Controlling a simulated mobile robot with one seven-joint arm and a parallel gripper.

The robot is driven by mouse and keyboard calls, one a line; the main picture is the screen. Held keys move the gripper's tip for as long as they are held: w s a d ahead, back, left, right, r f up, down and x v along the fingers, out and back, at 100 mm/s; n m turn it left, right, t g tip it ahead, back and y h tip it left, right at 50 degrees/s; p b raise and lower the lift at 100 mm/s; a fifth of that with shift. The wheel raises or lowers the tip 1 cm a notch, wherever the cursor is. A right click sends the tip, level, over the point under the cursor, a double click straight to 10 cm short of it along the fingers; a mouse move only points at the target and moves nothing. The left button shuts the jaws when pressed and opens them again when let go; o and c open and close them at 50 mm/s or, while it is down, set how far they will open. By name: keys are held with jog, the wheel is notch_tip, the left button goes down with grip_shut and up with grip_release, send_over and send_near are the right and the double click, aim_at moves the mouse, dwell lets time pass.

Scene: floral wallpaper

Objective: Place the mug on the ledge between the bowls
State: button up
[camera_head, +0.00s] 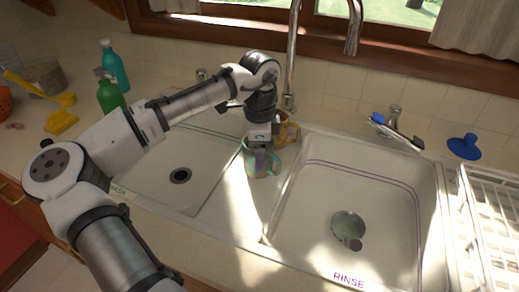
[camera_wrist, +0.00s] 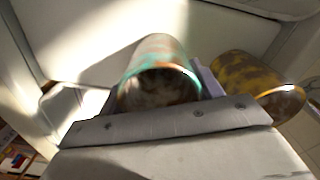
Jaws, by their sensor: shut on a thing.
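A teal and brown mug (camera_head: 262,165) is at the back end of the pale ledge (camera_head: 238,212) between the two sink bowls. My gripper (camera_head: 261,146) points down from above and is shut on the mug. In the wrist view the mug (camera_wrist: 160,58) sits between my fingers, its opening towards the camera. I cannot tell whether its base touches the ledge. The left bowl (camera_head: 150,172) has a dark drain, and the right bowl (camera_head: 318,200) is marked "RINSE".
A yellow-brown mug (camera_head: 290,133) stands close behind the held mug, near the tall faucet (camera_head: 292,65). A roundish grey-green thing (camera_head: 348,225) lies in the right bowl. A white dish rack (camera_head: 490,215) stands right, and bottles (camera_head: 110,95) stand left. The ledge's front is clear.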

jog(key=shift+f, duration=0.15)
jog(key=o, duration=1.2)
jog(key=shift+c, duration=0.2)
notch_tip(320, 180, up, 12)
jog(key=shift+r+b, duration=0.2)
jog(key=shift+b, duration=0.1)
